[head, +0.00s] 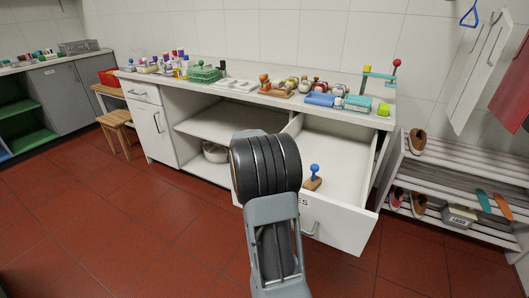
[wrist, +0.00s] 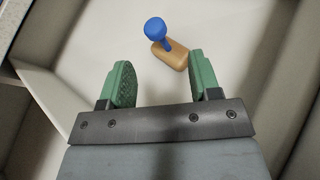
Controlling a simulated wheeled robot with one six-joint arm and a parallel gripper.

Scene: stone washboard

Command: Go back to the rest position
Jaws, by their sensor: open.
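My gripper (wrist: 162,84) shows in the wrist view with its two green fingers wide apart and nothing between them. In the head view my arm hides it. A stamp-like thing with a blue knob and a wooden base (wrist: 172,54) lies just beyond the fingertips in the wrist view, apart from them. In the head view the same blue-knobbed thing (head: 313,178) lies inside the pulled-out white drawer (head: 345,222), to the right of my arm.
A shoe rack (head: 455,190) stands at the right, a wooden stool (head: 117,120) at the left. Red floor is clear in front.

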